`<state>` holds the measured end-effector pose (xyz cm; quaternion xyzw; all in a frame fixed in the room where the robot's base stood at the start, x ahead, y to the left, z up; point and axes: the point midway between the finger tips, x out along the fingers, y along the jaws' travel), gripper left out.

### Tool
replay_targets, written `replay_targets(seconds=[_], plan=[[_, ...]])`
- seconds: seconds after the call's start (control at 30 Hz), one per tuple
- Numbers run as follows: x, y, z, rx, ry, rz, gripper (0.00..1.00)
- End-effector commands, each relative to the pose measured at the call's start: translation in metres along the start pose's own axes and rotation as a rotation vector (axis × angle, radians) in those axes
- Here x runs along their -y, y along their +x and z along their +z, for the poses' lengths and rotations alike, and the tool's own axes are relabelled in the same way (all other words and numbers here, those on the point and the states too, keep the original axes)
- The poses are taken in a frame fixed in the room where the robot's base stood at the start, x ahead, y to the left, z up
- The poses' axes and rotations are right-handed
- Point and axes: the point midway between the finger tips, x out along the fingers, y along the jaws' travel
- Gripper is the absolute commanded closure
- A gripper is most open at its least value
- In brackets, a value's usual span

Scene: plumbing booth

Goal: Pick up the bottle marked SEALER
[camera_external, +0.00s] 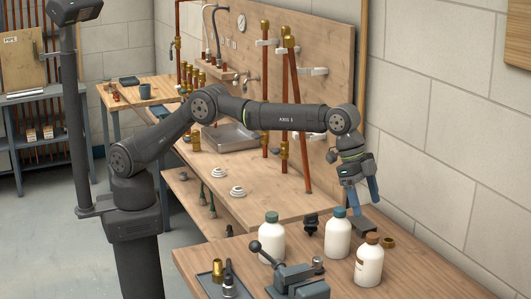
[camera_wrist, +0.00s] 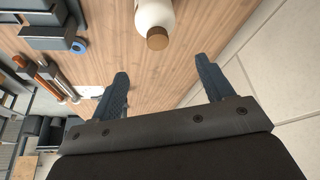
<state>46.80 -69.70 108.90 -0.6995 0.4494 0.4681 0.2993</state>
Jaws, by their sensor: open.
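Three white bottles stand upright on the front wooden bench. The right bottle (camera_external: 369,266) has a brown cap. No lettering is legible, so I cannot tell which is marked SEALER. My gripper (camera_external: 362,198) is open and empty, pointing down above the bench, behind and above the right and middle bottles. In the wrist view a brown-capped bottle (camera_wrist: 155,14) lies ahead of my gripper (camera_wrist: 162,72), beyond the gap between the blue fingers and apart from them.
A grey vise (camera_external: 298,280) with a ball-ended lever stands at the bench front, left of the right bottle. A tray (camera_external: 208,286) with a brass fitting (camera_external: 217,268) is further left. A brass ring (camera_external: 388,242) lies behind the right bottle. A block wall (camera_external: 440,150) borders the right.

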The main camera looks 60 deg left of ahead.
Motion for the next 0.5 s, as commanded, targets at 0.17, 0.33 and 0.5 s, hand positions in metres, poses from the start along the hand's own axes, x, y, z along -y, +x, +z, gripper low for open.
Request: replay_targets(seconds=[0.17,0.33,0.5], plan=[[0.0,0.038,0.001,0.002,0.001,0.0,0.27],[0.0,0.055,0.0,0.0,0.002,-0.001,0.27],[-0.001,0.062,0.001,0.001,0.002,-0.001,0.27]])
